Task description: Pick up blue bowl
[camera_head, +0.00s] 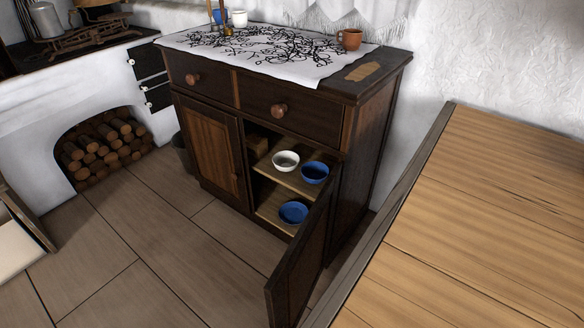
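A blue bowl (315,173) stands upright on the upper shelf of the open right side of a dark wooden cabinet (360,150). A second blue bowl (293,212) sits on the lower shelf (270,209), below and a little left of the first. A white bowl (285,161) is on the upper shelf, just left of the upper blue bowl. Neither of my grippers is in the picture.
The right cabinet door (303,262) stands open toward me, beside the shelves. A wooden table (480,220) fills the right side. A brown mug (349,39) stands on the patterned cloth (260,50) atop the cabinet. The floor (170,260) in front is clear.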

